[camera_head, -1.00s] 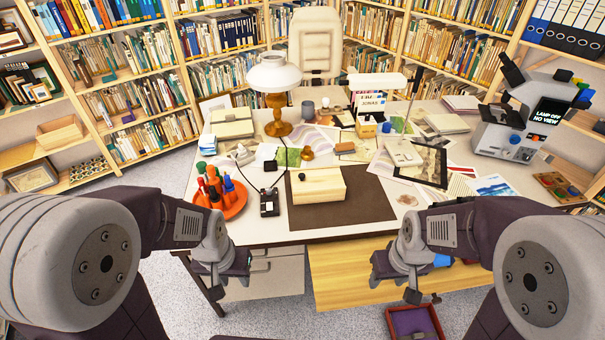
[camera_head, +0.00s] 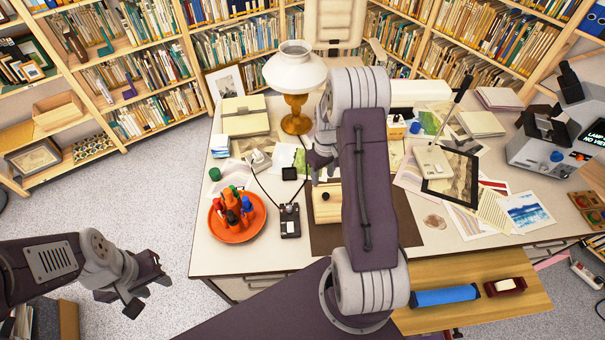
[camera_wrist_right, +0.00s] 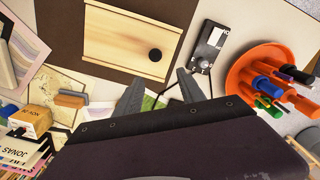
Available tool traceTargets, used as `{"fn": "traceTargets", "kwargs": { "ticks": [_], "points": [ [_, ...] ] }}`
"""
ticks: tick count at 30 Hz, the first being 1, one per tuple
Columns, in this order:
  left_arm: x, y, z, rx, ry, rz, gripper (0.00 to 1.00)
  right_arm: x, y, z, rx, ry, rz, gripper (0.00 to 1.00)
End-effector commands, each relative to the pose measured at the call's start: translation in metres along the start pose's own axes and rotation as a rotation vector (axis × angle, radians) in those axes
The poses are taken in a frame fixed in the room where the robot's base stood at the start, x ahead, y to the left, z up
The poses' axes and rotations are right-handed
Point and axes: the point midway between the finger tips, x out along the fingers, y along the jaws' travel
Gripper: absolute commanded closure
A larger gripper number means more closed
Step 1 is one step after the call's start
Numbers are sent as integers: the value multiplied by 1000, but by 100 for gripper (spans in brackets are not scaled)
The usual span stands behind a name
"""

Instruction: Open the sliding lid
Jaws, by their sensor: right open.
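A pale wooden box with a flat lid and a small dark knob lies on the dark brown desk mat (camera_head: 405,215). The box (camera_head: 327,212) is partly hidden behind my right arm in the head view. In the right wrist view the whole lid (camera_wrist_right: 115,35) shows nearly unobstructed, with the knob (camera_wrist_right: 155,55) near one end, and the lid looks closed. My right gripper (camera_head: 320,165) is open and empty above the desk by the knob end of the box. Its two fingers (camera_wrist_right: 158,88) point toward that end, apart from the knob. My left gripper (camera_head: 147,289) is open and empty, left of the desk.
An orange tray of bottles (camera_head: 235,235) and a small black device (camera_head: 290,222) stand left of the box. A lamp (camera_head: 295,85) stands behind. A stamp (camera_wrist_right: 70,99) lies nearby. Prints and papers (camera_head: 480,210) cover the right side.

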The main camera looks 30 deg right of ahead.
Motion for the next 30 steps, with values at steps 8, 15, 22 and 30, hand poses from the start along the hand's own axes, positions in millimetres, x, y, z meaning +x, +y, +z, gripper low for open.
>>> {"fn": "traceTargets", "kwargs": {
  "ticks": [8, 15, 22, 30],
  "points": [
    [-6, 0, 0, 0, -1, 0, 64, 6, 6, 7, 23, -11, -7, 53],
    [-14, 0, -1, 0, 0, 0, 64, 54, 5, 8, 23, -12, -7, 53],
    [-18, 0, -2, 0, 0, 0, 64, 85, 5, 7, 23, -9, -5, 53],
    [-18, 0, -2, 0, 0, 0, 64, 89, 5, 7, 23, -7, -4, 53]
  ]
}}
